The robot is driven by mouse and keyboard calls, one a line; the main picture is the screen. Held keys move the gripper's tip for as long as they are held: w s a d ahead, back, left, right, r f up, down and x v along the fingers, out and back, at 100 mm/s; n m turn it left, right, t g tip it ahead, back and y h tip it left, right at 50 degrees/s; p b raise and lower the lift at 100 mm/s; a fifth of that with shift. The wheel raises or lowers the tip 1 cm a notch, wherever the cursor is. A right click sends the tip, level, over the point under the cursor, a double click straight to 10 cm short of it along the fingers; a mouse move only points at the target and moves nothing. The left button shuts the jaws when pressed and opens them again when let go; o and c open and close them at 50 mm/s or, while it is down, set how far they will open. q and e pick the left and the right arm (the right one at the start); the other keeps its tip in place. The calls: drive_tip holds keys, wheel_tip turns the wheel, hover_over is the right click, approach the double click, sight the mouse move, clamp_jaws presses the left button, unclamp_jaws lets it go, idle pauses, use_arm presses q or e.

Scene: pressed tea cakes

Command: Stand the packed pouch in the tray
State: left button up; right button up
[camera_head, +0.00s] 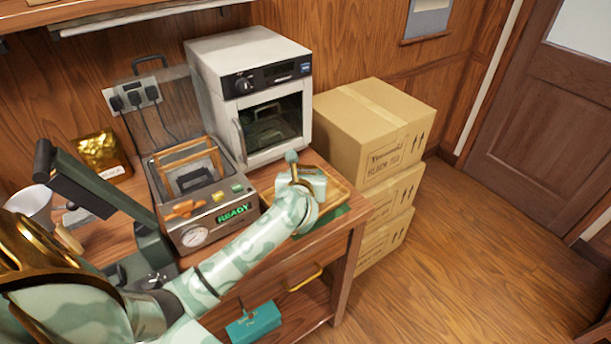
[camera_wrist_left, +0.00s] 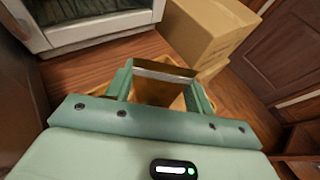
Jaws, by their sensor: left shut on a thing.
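My left gripper (camera_head: 312,182) is over the wooden tray (camera_head: 343,190) at the right end of the bench, pointing down. Its palm and wrist cover much of the tray in the head view. In the wrist view, the two green fingers of my left gripper (camera_wrist_left: 160,86) are shut on a brownish pouch with a pale silvery top edge (camera_wrist_left: 165,76). The tray's yellowish rim (camera_wrist_left: 97,90) shows behind the fingers. The pouch is hidden in the head view, and I cannot tell whether its bottom touches the tray. My right gripper is not in view.
A white oven (camera_head: 220,75) stands behind the tray. A sealing machine (camera_head: 205,220) reading READY is to the left, with a gold foil bag (camera_head: 103,155) farther left. Stacked cardboard boxes (camera_head: 375,125) are right of the bench. A teal box (camera_head: 253,322) lies on the lower shelf.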

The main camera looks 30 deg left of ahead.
use_arm(q)
drive_tip(key=shift+f, duration=0.2)
drive_tip(key=o, duration=1.3)
drive_tip(key=shift+r, duration=0.1)
drive_tip(key=shift+r, duration=0.2)
drive_tip(key=shift+s+d+r, duration=0.15)
drive_tip(key=shift+s+d, duration=0.05)
drive_tip(key=shift+s, duration=0.1)
drive_tip(key=p+v, duration=0.2)
drive_tip(key=v, duration=0.9)
drive_tip(key=shift+s, duration=0.15)
